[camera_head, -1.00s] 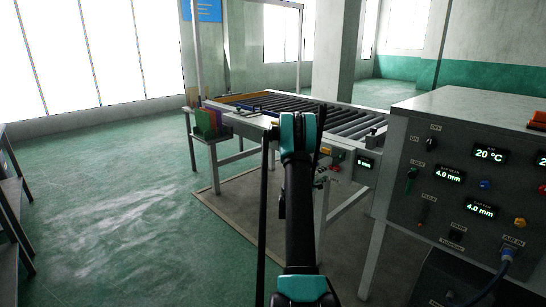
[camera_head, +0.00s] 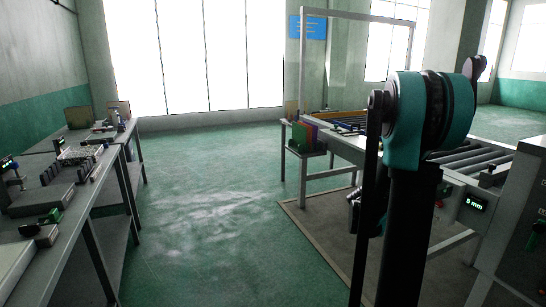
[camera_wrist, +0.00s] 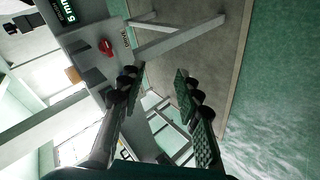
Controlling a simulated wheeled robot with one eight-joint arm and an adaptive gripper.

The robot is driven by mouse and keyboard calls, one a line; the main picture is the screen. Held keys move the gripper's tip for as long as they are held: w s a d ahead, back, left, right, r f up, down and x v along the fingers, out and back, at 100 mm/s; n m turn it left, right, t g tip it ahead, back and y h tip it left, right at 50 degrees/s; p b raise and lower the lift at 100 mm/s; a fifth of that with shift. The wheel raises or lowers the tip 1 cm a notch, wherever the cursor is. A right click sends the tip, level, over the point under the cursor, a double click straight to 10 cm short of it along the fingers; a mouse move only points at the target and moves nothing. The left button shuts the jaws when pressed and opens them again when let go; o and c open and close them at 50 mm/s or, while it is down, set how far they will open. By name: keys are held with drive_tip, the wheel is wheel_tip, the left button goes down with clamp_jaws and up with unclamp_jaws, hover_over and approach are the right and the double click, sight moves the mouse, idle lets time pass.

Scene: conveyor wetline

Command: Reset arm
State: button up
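My gripper (camera_wrist: 157,76) shows in the wrist view with its two dark, padded fingers apart and nothing between them. It is open and empty, facing the legs and floor beside the roller conveyor. My arm (camera_head: 405,190) stands folded at the right of the head view, its teal joint high in front of the conveyor (camera_head: 345,148). The gripper's fingers cannot be made out in the head view.
A long bench (camera_head: 85,220) with instruments runs along the left. The conveyor side carries a display (camera_head: 475,203) and a red button (camera_wrist: 105,47). Green floor (camera_head: 215,215) between is clear.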

drive_tip(key=s+a+f+y, duration=0.3)
drive_tip(key=s+a+y, duration=0.1)
drive_tip(key=s+a, duration=0.8)
drive_tip(key=s+a+f+g+y, duration=0.1)
drive_tip(key=s+a+f+y, duration=0.2)
drive_tip(key=s+a, duration=0.9)
drive_tip(key=shift+s+a+f+m+y, duration=0.15)
drive_tip(key=shift+a+f+m+y, duration=0.25)
drive_tip(key=shift+y, duration=0.6)
drive_tip(key=shift+r, duration=0.1)
